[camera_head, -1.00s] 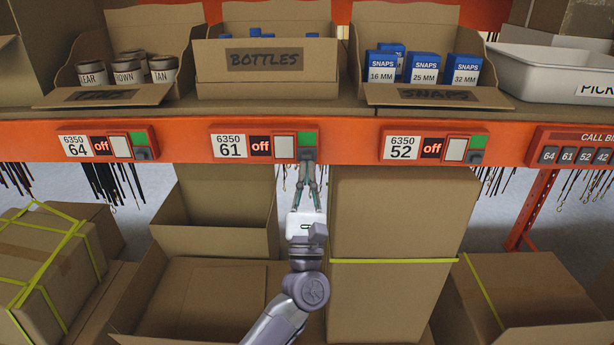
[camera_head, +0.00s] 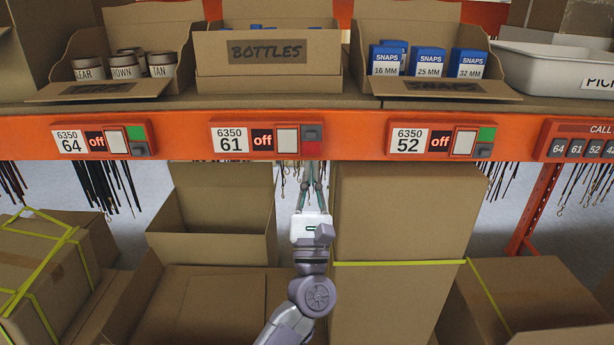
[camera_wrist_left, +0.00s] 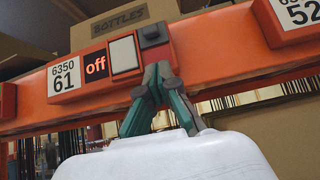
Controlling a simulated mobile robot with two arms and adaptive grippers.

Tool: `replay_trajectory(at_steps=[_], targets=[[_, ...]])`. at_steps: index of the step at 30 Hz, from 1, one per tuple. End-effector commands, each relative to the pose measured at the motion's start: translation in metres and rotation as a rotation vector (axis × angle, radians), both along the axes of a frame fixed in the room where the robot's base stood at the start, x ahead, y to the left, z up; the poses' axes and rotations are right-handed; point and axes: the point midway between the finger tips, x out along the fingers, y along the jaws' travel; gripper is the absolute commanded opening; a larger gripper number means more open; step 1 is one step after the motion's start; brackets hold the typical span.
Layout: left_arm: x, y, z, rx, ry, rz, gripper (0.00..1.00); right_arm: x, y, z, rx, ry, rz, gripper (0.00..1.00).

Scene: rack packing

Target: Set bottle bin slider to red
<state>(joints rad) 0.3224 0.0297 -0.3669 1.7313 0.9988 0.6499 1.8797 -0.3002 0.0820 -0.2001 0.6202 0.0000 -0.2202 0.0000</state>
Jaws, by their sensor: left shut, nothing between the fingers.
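The bottle bin (camera_head: 267,50) is the cardboard box marked BOTTLES on the shelf. Below it, on the orange beam, is the 6350 61 unit (camera_head: 268,139) with an "off" display. Its slider (camera_head: 312,147) is a grey knob now at the top, with red showing below it. In the left wrist view the knob (camera_wrist_left: 154,35) also sits above the gripper tips. My left gripper (camera_head: 312,165) is shut and empty, its tips just below or against the unit's lower right edge; contact cannot be told. My right gripper is not in view.
Similar units 6350 64 (camera_head: 104,139) and 6350 52 (camera_head: 440,141) sit left and right, both showing green. A call panel (camera_head: 582,142) is at the far right. Cardboard boxes (camera_head: 399,215) stand below the beam. Hooks and straps hang behind the gripper.

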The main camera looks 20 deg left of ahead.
Motion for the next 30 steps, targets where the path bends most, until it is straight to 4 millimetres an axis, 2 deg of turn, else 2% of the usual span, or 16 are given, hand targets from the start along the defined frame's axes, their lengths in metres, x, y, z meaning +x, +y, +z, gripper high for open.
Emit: replay_trajectory(at_steps=[1,3,12,18,27,30], targets=[[-0.011,-0.003,-0.018,0.000,0.004,-0.002,0.00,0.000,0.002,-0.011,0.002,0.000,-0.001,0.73],[-0.023,-0.006,-0.029,-0.001,0.004,-0.003,0.00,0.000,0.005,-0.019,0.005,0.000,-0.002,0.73],[-0.059,-0.017,-0.063,0.000,0.002,-0.001,0.00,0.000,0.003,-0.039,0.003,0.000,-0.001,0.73],[-0.066,-0.019,-0.068,0.000,0.001,-0.001,0.00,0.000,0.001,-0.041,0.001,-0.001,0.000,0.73],[-0.066,-0.019,-0.068,0.003,0.003,0.001,0.00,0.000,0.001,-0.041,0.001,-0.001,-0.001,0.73],[-0.061,-0.022,-0.081,0.057,0.041,0.026,0.00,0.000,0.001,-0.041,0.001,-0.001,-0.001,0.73]])
